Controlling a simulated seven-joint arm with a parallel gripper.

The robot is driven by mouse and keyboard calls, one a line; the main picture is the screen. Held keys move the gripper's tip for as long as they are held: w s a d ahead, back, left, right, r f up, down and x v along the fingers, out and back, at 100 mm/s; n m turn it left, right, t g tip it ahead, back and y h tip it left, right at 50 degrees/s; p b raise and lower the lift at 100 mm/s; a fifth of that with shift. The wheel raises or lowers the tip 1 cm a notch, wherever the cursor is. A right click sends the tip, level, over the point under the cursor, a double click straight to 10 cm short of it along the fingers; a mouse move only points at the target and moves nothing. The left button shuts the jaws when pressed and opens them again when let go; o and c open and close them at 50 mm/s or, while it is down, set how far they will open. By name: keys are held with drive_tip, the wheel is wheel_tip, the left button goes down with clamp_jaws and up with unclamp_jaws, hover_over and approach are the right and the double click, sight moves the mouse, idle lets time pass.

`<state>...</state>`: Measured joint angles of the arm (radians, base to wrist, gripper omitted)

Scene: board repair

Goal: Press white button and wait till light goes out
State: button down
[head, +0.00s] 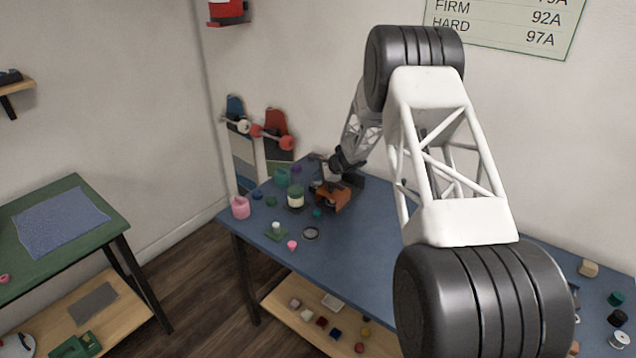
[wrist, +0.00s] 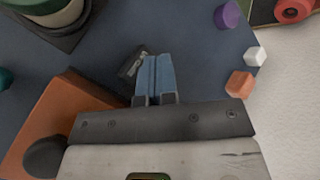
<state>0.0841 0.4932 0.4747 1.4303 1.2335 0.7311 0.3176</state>
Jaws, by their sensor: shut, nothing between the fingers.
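A small white round piece (head: 276,226) stands on a flat green base (head: 277,235) near the left front of the blue table; it looks like a button, but I cannot be sure. I cannot make out a lit light. My gripper (head: 319,184) is over the back left of the table, beside an orange box (head: 338,202). In the wrist view, my gripper's blue fingers (wrist: 154,62) are shut together and empty. A small dark block (wrist: 131,66) lies beside the fingertips, partly hidden. The orange box (wrist: 50,125) with a black knob (wrist: 45,156) is at the lower left.
A pink container (head: 240,208) and a green-and-white jar (head: 295,198) stand left of the orange box. Skateboards (head: 279,138) lean on the wall behind.

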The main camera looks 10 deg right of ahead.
sight(318, 183)
drive_tip(key=shift+s+d+f, duration=0.1)
drive_tip(key=shift+s+f, duration=0.1)
drive_tip(key=shift+f, duration=0.1)
drive_tip(key=shift+w+r, duration=0.2)
drive_tip(key=shift+r, duration=2.7)
